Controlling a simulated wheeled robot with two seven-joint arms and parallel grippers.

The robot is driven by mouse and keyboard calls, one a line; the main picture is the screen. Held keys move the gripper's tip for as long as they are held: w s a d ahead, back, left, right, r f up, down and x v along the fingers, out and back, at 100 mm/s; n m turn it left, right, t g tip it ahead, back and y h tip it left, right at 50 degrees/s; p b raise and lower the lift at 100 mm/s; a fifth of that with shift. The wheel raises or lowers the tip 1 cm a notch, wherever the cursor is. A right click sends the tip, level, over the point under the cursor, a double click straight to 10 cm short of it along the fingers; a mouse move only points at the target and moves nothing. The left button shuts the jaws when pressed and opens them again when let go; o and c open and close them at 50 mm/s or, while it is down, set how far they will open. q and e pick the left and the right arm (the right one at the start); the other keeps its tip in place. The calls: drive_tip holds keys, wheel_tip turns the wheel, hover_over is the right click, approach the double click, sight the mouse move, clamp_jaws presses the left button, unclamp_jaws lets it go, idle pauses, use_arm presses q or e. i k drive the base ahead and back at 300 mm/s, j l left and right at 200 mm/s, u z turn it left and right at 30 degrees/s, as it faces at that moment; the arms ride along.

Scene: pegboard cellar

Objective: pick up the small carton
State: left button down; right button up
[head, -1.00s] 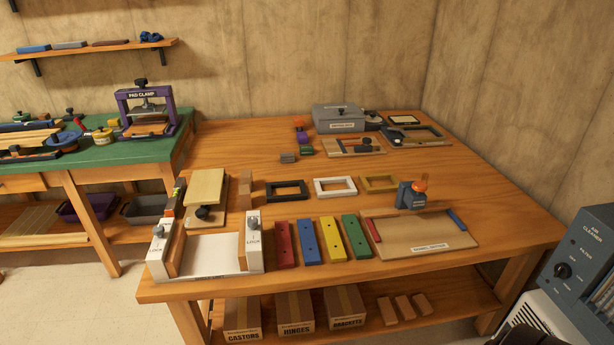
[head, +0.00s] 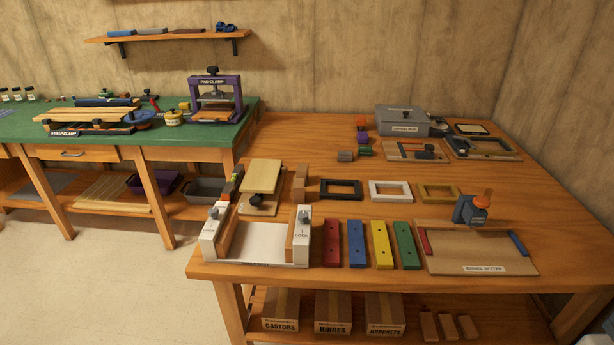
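Three brown cardboard cartons stand side by side on the lower shelf of the wooden bench, at the bottom of the head view. They are labelled CASTORS (head: 280,310), HINGES (head: 333,312) and BRACKETS (head: 385,314). They look much alike in size, so I cannot tell which one is the small carton. The bench top's front edge hangs over them and their lower parts are near the picture's edge. Neither of my grippers is in view.
The wooden bench (head: 300,138) carries a white clamping jig (head: 262,243), coloured bars, small frames and a tray (head: 470,259). Small wooden blocks (head: 448,327) lie right of the cartons. A green-topped bench (head: 60,125) stands at left. The floor (head: 100,270) in front of it is clear.

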sight(302, 171)
drive_tip(key=i+j+u, duration=0.5)
drive_tip(key=j+u, duration=0.25)
drive_tip(key=i+j+u, duration=0.25)
drive_tip(key=u, duration=0.15)
drive_tip(key=i+j+u, duration=0.2)
drive_tip(key=u, duration=0.25)
drive_tip(key=i+u, duration=0.4)
drive_tip(key=i+j+z, duration=0.1)
drive_tip(key=i, duration=0.3)
drive_tip(key=i+j+z, duration=0.1)
drive_tip(key=i, duration=0.35)
drive_tip(key=i+z, duration=0.25)
drive_tip(key=z, duration=0.2)
drive_tip(key=i+z, duration=0.2)
drive_tip(key=z, duration=0.25)
drive_tip(key=i+j+z, duration=0.15)
drive_tip(key=z, duration=0.3)
drive_tip(key=i+j+z, duration=0.25)
drive_tip(key=z, duration=0.25)
